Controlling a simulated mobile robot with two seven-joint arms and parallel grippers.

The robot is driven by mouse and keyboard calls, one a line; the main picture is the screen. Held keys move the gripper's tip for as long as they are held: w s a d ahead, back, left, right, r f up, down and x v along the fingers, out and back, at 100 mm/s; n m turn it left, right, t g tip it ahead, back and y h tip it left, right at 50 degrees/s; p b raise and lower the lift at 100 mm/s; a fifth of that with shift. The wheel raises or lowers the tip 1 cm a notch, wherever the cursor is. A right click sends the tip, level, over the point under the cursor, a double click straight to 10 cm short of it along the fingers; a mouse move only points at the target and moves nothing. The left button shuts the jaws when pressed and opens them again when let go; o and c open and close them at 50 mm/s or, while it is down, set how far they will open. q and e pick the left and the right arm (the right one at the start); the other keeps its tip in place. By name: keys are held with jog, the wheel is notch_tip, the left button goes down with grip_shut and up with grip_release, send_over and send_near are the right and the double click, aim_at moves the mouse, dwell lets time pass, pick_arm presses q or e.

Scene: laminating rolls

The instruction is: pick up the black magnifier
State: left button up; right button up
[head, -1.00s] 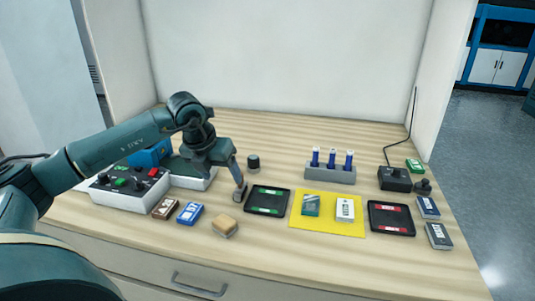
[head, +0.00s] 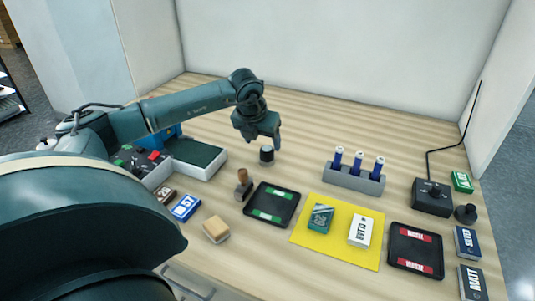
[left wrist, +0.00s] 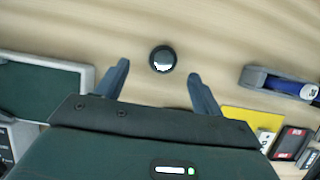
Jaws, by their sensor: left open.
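The black magnifier (head: 267,155) is a short black cylinder standing on the wooden table, left of the blue pens' rack. In the left wrist view it shows from above as a round black ring with a bright patch inside (left wrist: 162,59). My left gripper (head: 264,143) is open and empty, pointing down just above the magnifier. In the left wrist view, the left gripper's two fingers (left wrist: 158,70) stand apart on either side of the magnifier, with gaps on both sides. My right gripper is not in view.
A wooden-handled stamp (head: 243,186) and a black tray with green labels (head: 285,208) lie in front of the magnifier. A grey rack with blue pens (head: 352,178) is to the right. A green-topped box (head: 198,155) is to the left. Table behind is clear.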

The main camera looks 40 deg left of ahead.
aim_at(266, 149)
pick_arm(q)
jog(key=p+x, duration=0.1)
jog(key=x, duration=0.5)
jog(key=shift+w+d+f, duration=0.15)
jog(key=shift+f, duration=0.1)
jog(key=c, duration=1.1)
